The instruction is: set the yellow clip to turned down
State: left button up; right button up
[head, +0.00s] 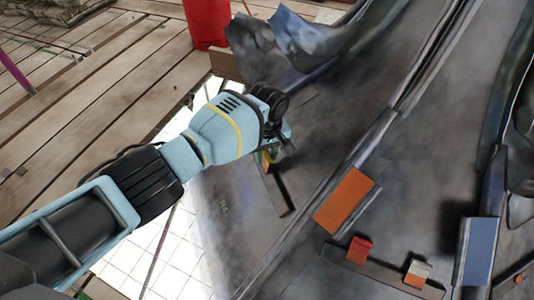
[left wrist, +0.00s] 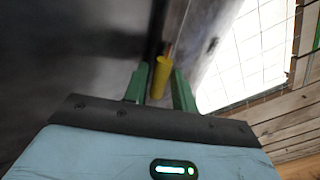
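The yellow clip (left wrist: 161,77) shows in the left wrist view as a short yellow cylinder between the two green fingers of my left gripper (left wrist: 162,86). The fingers stand apart on either side of it; a narrow gap seems to show on its left side, and contact is hard to judge. In the head view my left gripper (head: 272,152) is over the dark panel (head: 225,215), near its left edge, and its wrist mostly hides the clip. My right gripper is not in view.
An orange block (head: 345,200), a red block (head: 359,249), a white-topped block (head: 417,273) and a blue block (head: 479,250) sit on the dark structure to the right. A red cylinder (head: 207,22) stands behind. Wooden planks (head: 85,100) lie left.

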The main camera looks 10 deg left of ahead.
aim_at(267, 153)
pick_arm(q)
jog(key=shift+o, duration=0.4)
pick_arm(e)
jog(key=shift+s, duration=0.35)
